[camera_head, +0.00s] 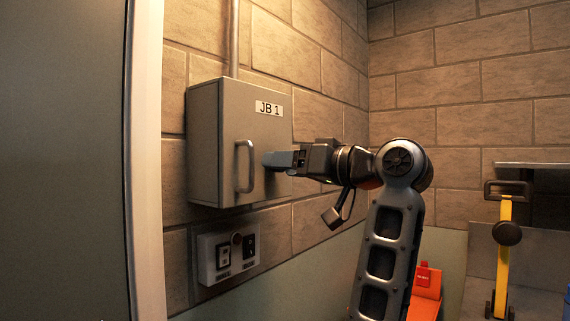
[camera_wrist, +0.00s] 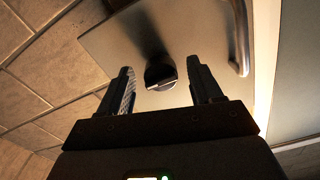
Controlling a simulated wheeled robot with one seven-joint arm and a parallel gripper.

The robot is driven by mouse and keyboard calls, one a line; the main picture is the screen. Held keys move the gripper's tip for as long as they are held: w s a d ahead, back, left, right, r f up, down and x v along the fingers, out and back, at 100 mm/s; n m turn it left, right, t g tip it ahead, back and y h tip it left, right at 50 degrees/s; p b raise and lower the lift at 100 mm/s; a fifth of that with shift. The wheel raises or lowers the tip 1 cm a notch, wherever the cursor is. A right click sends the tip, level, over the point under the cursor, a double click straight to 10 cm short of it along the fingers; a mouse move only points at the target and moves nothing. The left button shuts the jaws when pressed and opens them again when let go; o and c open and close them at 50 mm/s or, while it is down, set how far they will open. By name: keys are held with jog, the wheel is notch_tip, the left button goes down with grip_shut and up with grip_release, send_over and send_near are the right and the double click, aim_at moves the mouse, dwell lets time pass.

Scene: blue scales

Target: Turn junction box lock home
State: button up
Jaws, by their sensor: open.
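The grey junction box (camera_head: 208,140) labelled JB 1 is mounted on the block wall, its door closed, with a vertical bar handle (camera_head: 243,166) on the front. Its lock, a round dark knob (camera_wrist: 157,71) with a pale bar-like grip across it, shows on the door in the wrist view. My gripper (camera_head: 276,160) is at the door, right of the handle. In the wrist view my gripper (camera_wrist: 160,64) is open, with one finger on each side of the lock and gaps visible on both sides. I cannot tell how far the fingertips are from the door. The head view hides the lock behind my gripper.
A switch panel (camera_head: 228,252) sits on the wall below the box. A dark padlock-like shape (camera_head: 333,217) hangs below my wrist; its support is unclear. A red object (camera_head: 424,290) and a yellow-posted stand (camera_head: 503,245) are at right. A door frame (camera_head: 147,160) borders the left.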

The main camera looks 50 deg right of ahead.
jog(key=shift+w, duration=0.3)
jog(key=c, duration=1)
